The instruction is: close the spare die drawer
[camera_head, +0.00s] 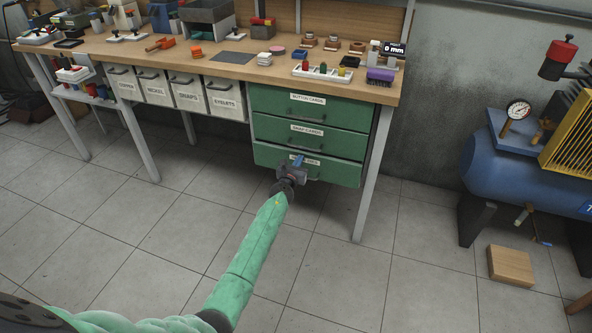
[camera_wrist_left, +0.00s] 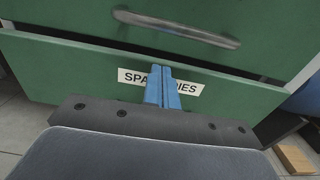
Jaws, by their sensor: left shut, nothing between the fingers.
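The spare die drawer (camera_head: 337,172) is the bottom green drawer under the workbench. Its front fills the middle of the left wrist view (camera_wrist_left: 75,75), with a dark gap along its top edge; it looks slightly out, but how far is hard to tell. Its white label (camera_wrist_left: 131,76) is partly covered by my fingers. My left gripper (camera_head: 298,160) is shut and empty, its blue fingertips (camera_wrist_left: 162,72) together in front of the label. I cannot tell whether they touch the drawer front. My right gripper is out of view.
The snap cards drawer (camera_head: 340,141) and button cards drawer (camera_head: 340,109) above look shut. Pale bins (camera_head: 224,98) hang left of them. A bench leg (camera_head: 369,190) stands right of the drawers. A blue compressor (camera_head: 510,177) and wooden block (camera_head: 510,265) are further right. The floor in front is clear.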

